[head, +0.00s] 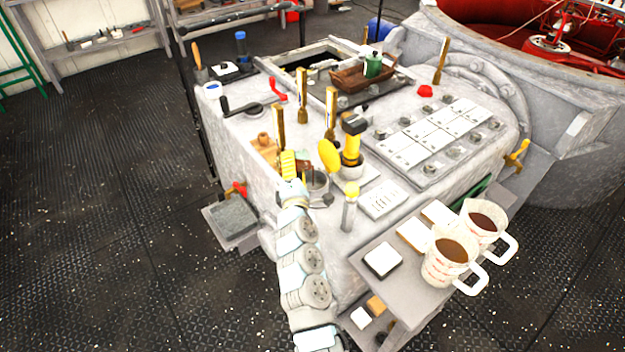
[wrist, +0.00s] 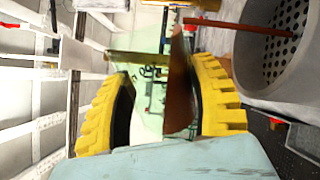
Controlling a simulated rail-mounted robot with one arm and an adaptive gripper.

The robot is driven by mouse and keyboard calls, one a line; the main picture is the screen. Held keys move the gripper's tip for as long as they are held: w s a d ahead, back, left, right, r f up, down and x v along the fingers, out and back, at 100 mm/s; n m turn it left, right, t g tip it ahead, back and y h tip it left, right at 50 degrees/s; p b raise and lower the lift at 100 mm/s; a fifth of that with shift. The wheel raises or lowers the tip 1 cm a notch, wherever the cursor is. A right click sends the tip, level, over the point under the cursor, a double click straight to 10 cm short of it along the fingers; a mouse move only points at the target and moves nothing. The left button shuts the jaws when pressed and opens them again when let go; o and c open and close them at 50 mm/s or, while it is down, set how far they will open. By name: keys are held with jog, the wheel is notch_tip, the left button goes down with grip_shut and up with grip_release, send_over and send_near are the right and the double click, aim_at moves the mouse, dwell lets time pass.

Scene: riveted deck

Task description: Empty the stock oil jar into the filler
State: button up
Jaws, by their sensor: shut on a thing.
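My gripper (head: 290,163) is shut on the stock oil jar, a clear, pale vessel with red-brown oil (wrist: 180,95) along its lower side. The jar (wrist: 148,72) lies tipped between the yellow fingers in the wrist view, which is turned on its side. A thin brown stream (wrist: 235,26) runs from its mouth to the perforated strainer (wrist: 292,25) in the grey filler (wrist: 250,65). In the head view the filler (head: 318,181) is just right of my gripper, and only a small brown patch of the jar (head: 304,156) shows.
Several upright brass levers (head: 331,108) and a yellow-and-black fitting (head: 351,145) stand close behind and right of my gripper. Two measuring jugs (head: 447,262) of brown liquid stand on the front side shelf. A brown tray (head: 350,78) with a green can is farther back.

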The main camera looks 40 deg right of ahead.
jog(key=shift+s+d+r+m+h+b, duration=0.2)
jog(key=shift+r+m+b, duration=0.25)
jog(key=shift+m, duration=0.5)
jog(key=shift+s+d+r+m+h+b, duration=0.1)
jog(key=shift+r+m+h+b, duration=0.15)
jog(key=shift+m+b, duration=0.5)
dwell(3.5)
jog(key=shift+d+f+m+g+b, duration=0.1)
jog(key=shift+f+m+g+b, duration=0.2)
jog(key=shift+m+b, duration=0.45)
dwell(0.9)
jog(key=r+n+p, duration=0.1)
jog(key=p, duration=0.1)
jog(key=shift+r+p, duration=0.15)
jog(key=shift+p, duration=0.15)
jog(key=n, duration=0.1)
jog(key=f+n+p, duration=0.1)
jog(key=n+y, duration=0.1)
jog(key=n, duration=0.1)
jog(key=shift+w+a+f+p, duration=0.25)
jog(key=shift+a+f+p, duration=0.1)
jog(key=shift+f+p, duration=0.05)
jog(key=shift+w+a+t, duration=0.1)
jog(key=shift+a+t, duration=0.05)
jog(key=shift+t, duration=0.25)
jog(key=shift+n, duration=0.35)
jog(key=shift+r, duration=0.1)
